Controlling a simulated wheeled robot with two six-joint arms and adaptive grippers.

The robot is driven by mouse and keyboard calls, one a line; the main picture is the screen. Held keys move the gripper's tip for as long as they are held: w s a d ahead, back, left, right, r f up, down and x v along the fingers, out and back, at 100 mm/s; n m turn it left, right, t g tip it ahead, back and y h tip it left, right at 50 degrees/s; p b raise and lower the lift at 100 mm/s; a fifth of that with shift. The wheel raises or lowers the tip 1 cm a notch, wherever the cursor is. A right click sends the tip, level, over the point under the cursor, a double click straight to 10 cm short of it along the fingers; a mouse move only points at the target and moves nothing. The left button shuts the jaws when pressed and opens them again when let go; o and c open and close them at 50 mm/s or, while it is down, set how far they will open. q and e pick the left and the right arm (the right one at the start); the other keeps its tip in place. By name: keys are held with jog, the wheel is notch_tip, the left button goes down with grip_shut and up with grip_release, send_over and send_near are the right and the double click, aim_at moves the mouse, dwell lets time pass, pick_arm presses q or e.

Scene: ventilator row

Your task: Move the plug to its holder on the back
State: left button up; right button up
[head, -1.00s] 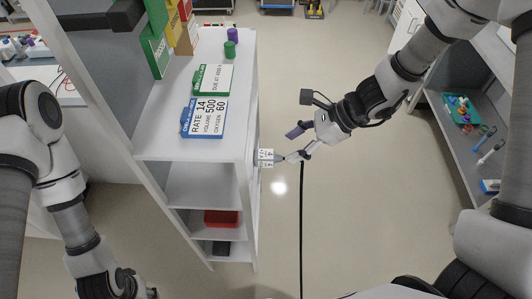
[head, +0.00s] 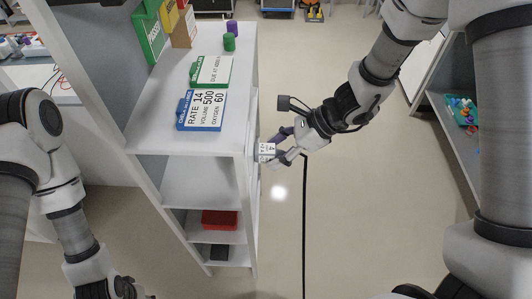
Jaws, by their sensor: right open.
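A small white piece with dark print (head: 267,149) sits at the right side of the white shelf unit, at about the height of its top. My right gripper (head: 281,147) is open, with its fingers around or just beside this piece; I cannot tell whether they touch it. A black cable (head: 304,220) hangs straight down from just behind the gripper. The plug itself is not clearly distinguishable, and the fingers may hide it. No holder can be made out. My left gripper (head: 122,288) is low at the left, partly cut off by the bottom edge.
The white shelf unit (head: 205,142) carries a blue card (head: 205,110), a green card (head: 212,70), and green (head: 229,42) and purple (head: 232,27) cylinders. A red box (head: 219,219) lies on a lower shelf. Open floor is right of the unit; a grey cabinet (head: 440,120) stands further right.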

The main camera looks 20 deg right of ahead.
jog(key=shift+d, duration=0.1)
grip_shut()
dwell(0.4)
jog(key=d, duration=0.1)
jog(key=s+d+p, duration=0.1)
jog(key=d, duration=0.1)
jog(key=d+p, duration=0.1)
jog(key=d, duration=0.1)
jog(key=shift+s+d, duration=0.1)
jog(key=shift+s, duration=0.2)
dwell(0.5)
